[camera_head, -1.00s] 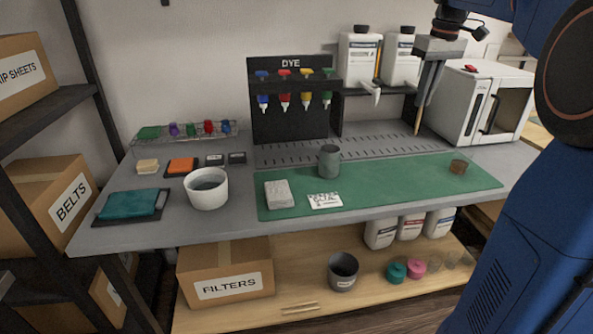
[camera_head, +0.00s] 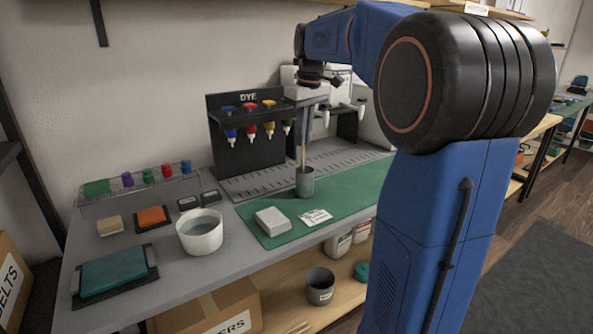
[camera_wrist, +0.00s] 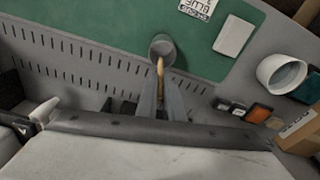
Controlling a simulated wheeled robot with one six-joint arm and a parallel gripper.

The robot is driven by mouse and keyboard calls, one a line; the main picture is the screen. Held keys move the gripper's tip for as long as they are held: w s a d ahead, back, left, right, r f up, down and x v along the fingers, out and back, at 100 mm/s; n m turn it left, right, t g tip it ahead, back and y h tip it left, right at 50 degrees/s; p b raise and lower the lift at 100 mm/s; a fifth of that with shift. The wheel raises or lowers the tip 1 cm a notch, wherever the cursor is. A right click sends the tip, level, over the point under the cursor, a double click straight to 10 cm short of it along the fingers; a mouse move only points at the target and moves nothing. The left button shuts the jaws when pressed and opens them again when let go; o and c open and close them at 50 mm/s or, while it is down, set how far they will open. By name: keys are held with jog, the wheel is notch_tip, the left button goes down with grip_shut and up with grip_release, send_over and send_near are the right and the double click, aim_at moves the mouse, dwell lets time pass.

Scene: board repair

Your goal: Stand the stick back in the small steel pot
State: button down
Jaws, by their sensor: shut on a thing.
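The small steel pot (camera_head: 305,186), a grey upright cylinder, stands on the green mat near its back edge. It also shows in the wrist view (camera_wrist: 163,42), with its open mouth visible. My gripper (camera_head: 304,139) is above the pot and shut on the thin tan stick (camera_head: 303,157), which points down. In the wrist view the stick (camera_wrist: 160,66) runs from between my fingers (camera_wrist: 161,88) to the pot's mouth. Its lower end is at or just inside the rim; how deep it reaches I cannot tell.
A white bowl (camera_head: 200,238), a pale block (camera_head: 272,220) and a printed card (camera_head: 315,217) are left and in front of the pot. The dye rack (camera_head: 246,144) stands behind. The green mat (camera_head: 347,199) is clear right of the pot.

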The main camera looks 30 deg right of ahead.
aim_at(302, 169)
jog(key=shift+f, duration=3.45)
jog(key=shift+f, duration=0.1)
jog(key=c, duration=1.9)
grip_release()
notch_tip(302, 169, up, 12)
jog(key=s, duration=0.1)
jog(key=shift+s+d, duration=0.2)
jog(key=shift+s, duration=0.05)
jog(key=s+a+f+m+t, duration=0.1)
jog(key=s+a+f, duration=0.4)
jog(key=s+f, duration=0.3)
jog(key=s+a+f+t, duration=0.1)
jog(key=s+a+f, duration=0.4)
jog(key=s, duration=0.6)
jog(key=s+a+f+m+t, duration=0.1)
jog(key=s+a+f, duration=0.5)
jog(key=s+f, duration=0.3)
jog(key=shift+s+f+m, duration=0.3)
jog(key=shift+f, duration=0.5)
jog(key=shift+a, duration=0.1)
